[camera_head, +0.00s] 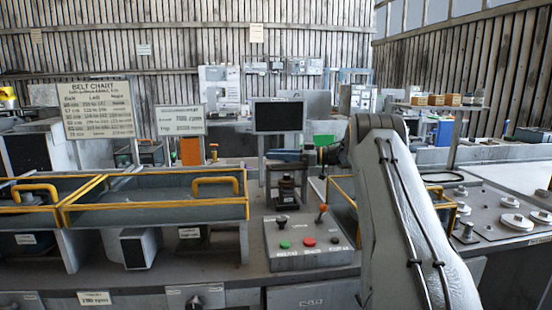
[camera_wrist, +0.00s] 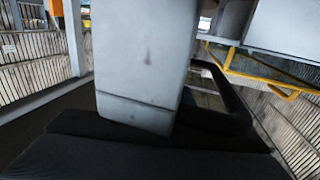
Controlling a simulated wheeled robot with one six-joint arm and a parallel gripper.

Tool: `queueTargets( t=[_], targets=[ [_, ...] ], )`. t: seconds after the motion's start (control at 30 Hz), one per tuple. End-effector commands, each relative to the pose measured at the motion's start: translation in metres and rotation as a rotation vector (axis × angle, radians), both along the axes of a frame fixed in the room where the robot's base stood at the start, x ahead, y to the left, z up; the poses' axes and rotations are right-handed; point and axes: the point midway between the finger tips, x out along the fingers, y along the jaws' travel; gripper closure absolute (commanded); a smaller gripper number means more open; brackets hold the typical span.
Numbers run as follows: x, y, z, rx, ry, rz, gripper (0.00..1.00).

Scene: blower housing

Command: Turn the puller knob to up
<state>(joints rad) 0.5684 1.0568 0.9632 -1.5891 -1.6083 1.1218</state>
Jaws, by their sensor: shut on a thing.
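My gripper (camera_head: 309,156) is above the dark stand (camera_head: 287,188) behind the control panel, at the end of my arm. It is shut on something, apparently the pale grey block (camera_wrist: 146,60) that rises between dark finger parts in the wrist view. The contact is partly hidden. The sloped control panel (camera_head: 305,260) bears a black knob (camera_head: 281,221), a green button (camera_head: 285,244), a red button (camera_head: 309,242) and an orange-tipped lever (camera_head: 321,212). My gripper is above and apart from these. I cannot read which control is the puller knob.
Yellow-railed trays (camera_head: 155,210) stand to the left, with a belt chart sign (camera_head: 97,109) behind. A dark monitor (camera_head: 278,116) stands behind the stand. A bench with several round pale parts (camera_head: 516,222) lies right of my arm. Another dark knob (camera_head: 193,302) is on the lower front.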

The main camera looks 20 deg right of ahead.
Motion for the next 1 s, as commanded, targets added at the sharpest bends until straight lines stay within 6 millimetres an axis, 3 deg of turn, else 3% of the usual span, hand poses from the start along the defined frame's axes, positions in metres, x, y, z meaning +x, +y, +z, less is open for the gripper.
queueTargets(
  t=[0.27,0.3,0.4,0.77,1.0],
  targets=[
    [0.000,0.000,0.002,0.000,-0.002,0.002,0.92],
    [0.000,0.001,0.002,0.000,-0.002,0.002,0.68],
    [0.000,0.001,0.002,0.000,-0.002,0.001,0.51],
    [0.000,0.000,0.004,-0.001,-0.002,0.000,0.51],
    [0.001,0.000,0.038,-0.003,-0.004,0.000,0.51]
  ],
)
